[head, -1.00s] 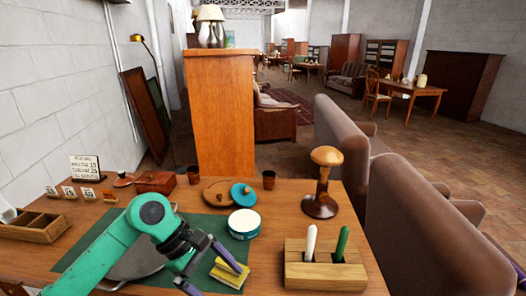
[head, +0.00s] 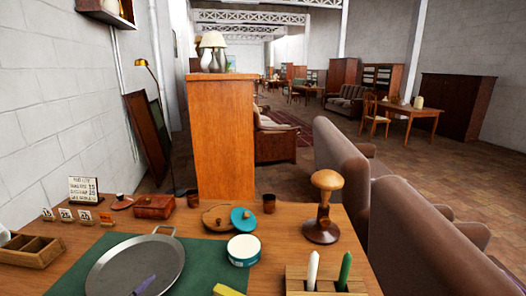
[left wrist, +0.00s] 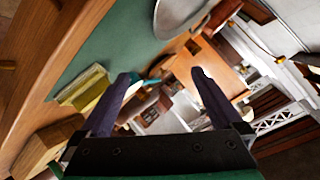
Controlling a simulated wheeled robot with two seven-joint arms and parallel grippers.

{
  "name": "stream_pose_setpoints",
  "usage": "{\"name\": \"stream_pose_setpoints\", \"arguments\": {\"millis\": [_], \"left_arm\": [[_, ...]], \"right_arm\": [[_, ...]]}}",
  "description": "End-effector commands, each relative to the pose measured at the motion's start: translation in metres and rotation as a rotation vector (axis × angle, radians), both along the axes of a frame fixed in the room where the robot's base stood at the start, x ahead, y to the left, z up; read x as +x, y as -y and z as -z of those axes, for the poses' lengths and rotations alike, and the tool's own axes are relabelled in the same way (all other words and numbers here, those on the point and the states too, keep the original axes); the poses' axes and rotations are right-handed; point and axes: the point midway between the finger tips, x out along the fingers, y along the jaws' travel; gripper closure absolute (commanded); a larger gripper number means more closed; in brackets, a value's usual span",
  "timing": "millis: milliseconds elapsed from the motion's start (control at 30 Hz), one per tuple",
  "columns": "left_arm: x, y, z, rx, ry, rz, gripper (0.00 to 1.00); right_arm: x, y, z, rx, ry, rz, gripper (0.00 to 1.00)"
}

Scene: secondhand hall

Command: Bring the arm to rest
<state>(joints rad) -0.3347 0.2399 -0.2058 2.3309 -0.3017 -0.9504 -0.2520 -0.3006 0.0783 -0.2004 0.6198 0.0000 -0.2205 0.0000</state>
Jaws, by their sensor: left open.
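My left gripper (left wrist: 162,75) is open in the left wrist view, its two purple fingers apart with nothing held between them. In the head view only a purple finger tip (head: 144,286) shows, low at the bottom edge in front of the grey pan (head: 130,262); the rest of the arm is out of view. The pan lies on the green mat (head: 205,256). A yellow block (head: 228,290) is cut off at the bottom edge; it also shows beside the left finger in the left wrist view (left wrist: 85,88). My right gripper is not in view.
On the wooden table stand a teal-and-white tin (head: 244,250), a mushroom-shaped wooden stand (head: 322,208), a wooden block (head: 298,275) with a white and a green handle, a compartment box (head: 32,250) and a small red-brown box (head: 154,206). A brown sofa (head: 420,240) is at right.

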Motion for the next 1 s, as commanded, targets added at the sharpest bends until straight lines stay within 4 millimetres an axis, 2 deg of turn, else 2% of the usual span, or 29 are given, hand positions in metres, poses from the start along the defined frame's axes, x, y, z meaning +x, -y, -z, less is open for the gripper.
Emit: {"name": "stream_pose_setpoints", "arguments": {"millis": [33,100,200,300,433,567,767,867,967,1000], "left_arm": [[-0.018,-0.004,0.023,-0.072,-0.101,-0.05,0.0],[-0.045,-0.006,0.051,-0.164,-0.236,-0.118,0.0],[-0.083,-0.006,0.082,-0.269,-0.409,-0.202,0.0],[-0.12,-0.002,0.106,-0.351,-0.566,-0.275,0.0],[-0.17,0.005,0.126,-0.438,-0.758,-0.364,0.0],[-0.158,0.006,0.177,-0.425,-0.773,-0.363,0.0],[-0.16,0.007,0.262,-0.411,-0.81,-0.366,0.0],[-0.172,0.006,0.313,-0.404,-0.833,-0.367,0.0],[-0.198,0.003,0.373,-0.392,-0.864,-0.37,0.0],[-0.215,0.0,0.398,-0.387,-0.88,-0.372,0.0]], "right_arm": [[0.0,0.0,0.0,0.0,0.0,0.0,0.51],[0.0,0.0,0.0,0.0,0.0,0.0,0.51],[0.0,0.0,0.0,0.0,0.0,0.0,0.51],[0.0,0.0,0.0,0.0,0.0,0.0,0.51],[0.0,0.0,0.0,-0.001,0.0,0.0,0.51],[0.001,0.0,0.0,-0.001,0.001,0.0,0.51],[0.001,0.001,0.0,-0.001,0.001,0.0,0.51],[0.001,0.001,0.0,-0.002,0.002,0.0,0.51],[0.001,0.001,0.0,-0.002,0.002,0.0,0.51],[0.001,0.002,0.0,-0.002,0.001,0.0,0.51]]}}
